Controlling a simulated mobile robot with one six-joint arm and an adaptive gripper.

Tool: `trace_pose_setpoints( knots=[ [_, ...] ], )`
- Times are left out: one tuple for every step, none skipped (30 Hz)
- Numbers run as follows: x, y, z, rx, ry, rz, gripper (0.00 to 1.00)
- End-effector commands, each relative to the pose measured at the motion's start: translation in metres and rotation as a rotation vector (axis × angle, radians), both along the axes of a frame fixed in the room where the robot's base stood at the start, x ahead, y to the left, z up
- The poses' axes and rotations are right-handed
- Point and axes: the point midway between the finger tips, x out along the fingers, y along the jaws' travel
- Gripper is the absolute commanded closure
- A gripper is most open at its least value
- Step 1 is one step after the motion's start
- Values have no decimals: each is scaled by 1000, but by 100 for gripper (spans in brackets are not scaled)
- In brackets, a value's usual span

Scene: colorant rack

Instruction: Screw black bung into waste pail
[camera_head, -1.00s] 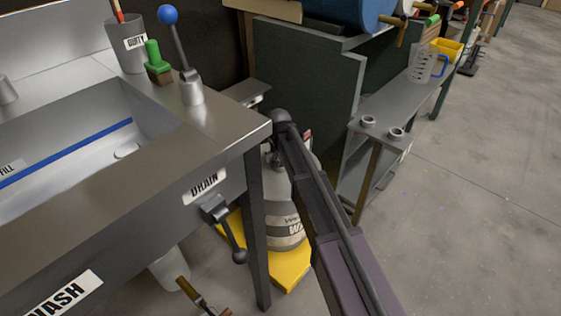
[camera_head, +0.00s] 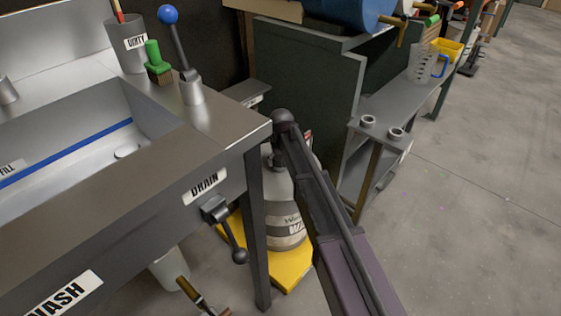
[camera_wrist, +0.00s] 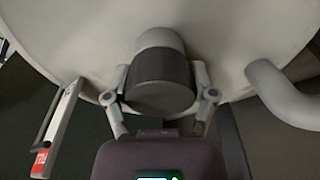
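The waste pail (camera_head: 284,222) is a pale grey container with a label band. It stands on a yellow base behind the sink's leg, partly hidden by my arm. In the wrist view its light top (camera_wrist: 225,40) fills the upper part. The black bung (camera_wrist: 162,82) is a dark, ridged cylinder in front of a grey neck (camera_wrist: 160,38) on the pail. My gripper (camera_wrist: 160,78) has a finger against each side of the bung and appears shut on it. How deep the bung sits in the neck cannot be told. The fingers are hidden in the head view.
A curved pail handle (camera_wrist: 282,85) is close to the right of my gripper. A bracket with a red tag (camera_wrist: 55,130) is on the left. The steel sink (camera_head: 215,135) with its drain lever (camera_head: 228,232) and a grey shelf (camera_head: 385,105) flank the pail.

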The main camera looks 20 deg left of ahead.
Motion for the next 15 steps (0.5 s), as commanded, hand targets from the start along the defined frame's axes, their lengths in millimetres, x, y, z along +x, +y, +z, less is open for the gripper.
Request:
trace_pose_setpoints(
  knots=[
    [0, 0, 0, 0, 0, 0, 77],
    [0, 0, 0, 0, 0, 0, 77],
    [0, 0, 0, 0, 0, -1, 77],
    [0, 0, 0, 0, 0, -1, 77],
    [0, 0, 0, 0, 0, -1, 77],
    [0, 0, 0, 0, 1, -2, 77],
    [0, 0, 0, 0, 1, -5, 77],
    [0, 0, 0, 0, 1, -9, 77],
    [0, 0, 0, 0, 1, -19, 77],
    [0, 0, 0, 0, 1, -28, 77],
    [0, 0, 0, -1, 1, -40, 77],
    [0, 0, 0, 0, 1, -61, 77],
    [0, 0, 0, 0, 1, -78, 77],
    [0, 0, 0, 0, 1, -98, 77],
    [0, 0, 0, 0, 1, -127, 77]
  ],
)
